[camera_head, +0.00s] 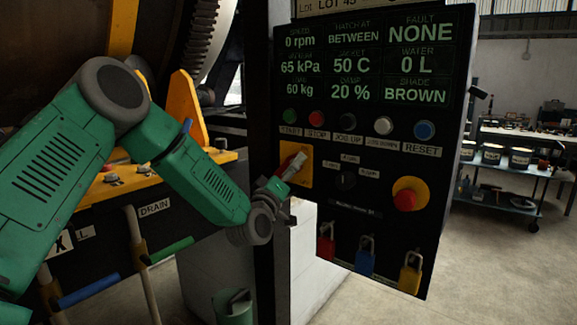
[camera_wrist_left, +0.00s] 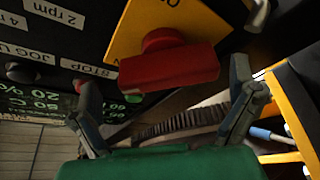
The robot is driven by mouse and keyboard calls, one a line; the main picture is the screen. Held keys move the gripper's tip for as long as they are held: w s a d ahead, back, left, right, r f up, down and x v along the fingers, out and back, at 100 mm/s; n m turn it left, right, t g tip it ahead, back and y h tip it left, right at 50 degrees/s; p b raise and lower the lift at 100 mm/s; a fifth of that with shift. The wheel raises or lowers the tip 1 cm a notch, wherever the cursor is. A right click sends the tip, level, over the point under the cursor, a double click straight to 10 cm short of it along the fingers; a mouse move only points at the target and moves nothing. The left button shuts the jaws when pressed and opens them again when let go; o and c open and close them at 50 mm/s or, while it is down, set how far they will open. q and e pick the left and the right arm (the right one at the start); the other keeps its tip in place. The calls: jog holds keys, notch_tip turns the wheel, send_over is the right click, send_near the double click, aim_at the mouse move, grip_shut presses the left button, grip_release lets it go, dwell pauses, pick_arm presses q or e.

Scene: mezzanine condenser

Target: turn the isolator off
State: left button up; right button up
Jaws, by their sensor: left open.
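The isolator has a red handle (camera_wrist_left: 168,66) on a yellow plate (camera_wrist_left: 150,18), close in front of my left gripper (camera_wrist_left: 160,98) in the left wrist view. In the head view the yellow plate (camera_head: 303,171) is at the left side of the black control panel (camera_head: 345,225), and my left gripper (camera_head: 287,175) largely hides the handle. The left gripper is open, its fingers spread to either side below the handle in the wrist view. I cannot tell whether a finger touches the handle. My right gripper is not in view.
Beside the isolator are a small black selector (camera_head: 345,181) and a red emergency button (camera_head: 405,200) on yellow. A button row (camera_head: 348,121) runs above; red, blue and yellow padlocks (camera_head: 365,258) hang below. Drain valve levers (camera_head: 90,291) stand at left.

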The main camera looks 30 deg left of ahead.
pick_arm(q)
jog(key=shift+w+a+r, duration=0.15)
jog(key=shift+w+a, duration=0.15)
jog(key=shift+w, duration=0.35)
jog(key=shift+w+a, duration=0.1)
jog(key=shift+a, duration=0.55)
jog(key=shift+d, duration=0.15)
jog(key=c, duration=0.9)
jog(key=shift+d, duration=0.3)
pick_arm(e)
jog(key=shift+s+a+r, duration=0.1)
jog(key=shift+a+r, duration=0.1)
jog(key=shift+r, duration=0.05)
pick_arm(q)
jog(key=shift+a, duration=0.1)
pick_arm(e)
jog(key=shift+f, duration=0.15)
